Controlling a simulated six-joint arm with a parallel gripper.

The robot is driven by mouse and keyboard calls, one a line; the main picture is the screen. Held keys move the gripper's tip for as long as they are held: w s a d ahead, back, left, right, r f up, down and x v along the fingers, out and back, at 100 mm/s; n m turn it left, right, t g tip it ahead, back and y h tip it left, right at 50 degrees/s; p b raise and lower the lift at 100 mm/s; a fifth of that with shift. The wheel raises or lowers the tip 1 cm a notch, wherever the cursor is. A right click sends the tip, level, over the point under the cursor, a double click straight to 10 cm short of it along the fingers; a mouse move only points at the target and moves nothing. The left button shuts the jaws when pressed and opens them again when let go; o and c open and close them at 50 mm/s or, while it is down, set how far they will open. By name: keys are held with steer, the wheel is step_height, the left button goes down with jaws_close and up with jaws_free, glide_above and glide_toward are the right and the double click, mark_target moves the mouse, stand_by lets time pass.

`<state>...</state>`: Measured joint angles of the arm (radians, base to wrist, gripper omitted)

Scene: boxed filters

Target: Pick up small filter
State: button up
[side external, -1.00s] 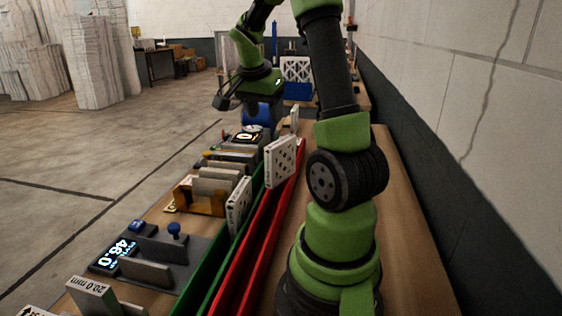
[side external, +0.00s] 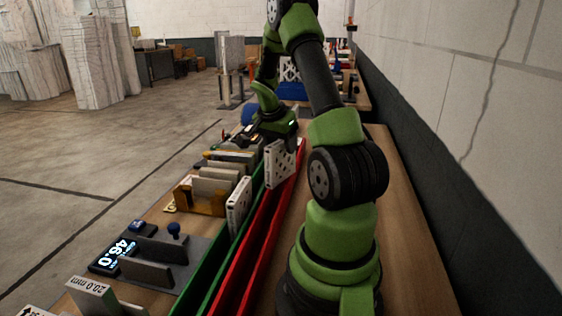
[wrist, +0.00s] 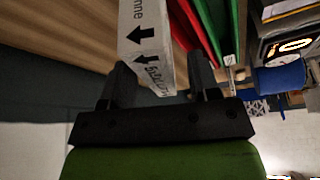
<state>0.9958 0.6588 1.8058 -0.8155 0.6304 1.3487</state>
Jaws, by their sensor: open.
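A white filter (wrist: 138,35) with black arrows and print on its edge is in the wrist view. Its lower end lies between the two dark fingers of my gripper (wrist: 160,78). The fingers are open, with a visible gap on the right side of the filter; contact on the left is unclear. In the side view my gripper (side external: 281,141) is low over the far end of the trays, its fingertips mostly hidden. A white perforated filter (side external: 279,166) stands upright at the red tray (side external: 243,272), and another filter (side external: 238,208) stands nearer, at the green tray (side external: 201,290).
Left of the trays are a holder with several upright plates (side external: 205,195), a grey fixture with a 46.0 display (side external: 112,254) and a block marked 20.0 mm (side external: 92,297). The wooden bench top right of my arm (side external: 410,240) is clear. A wall runs along the right.

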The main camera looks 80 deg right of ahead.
steer(key=shift+f, duration=0.25)
stand_by(0.6)
jaws_close()
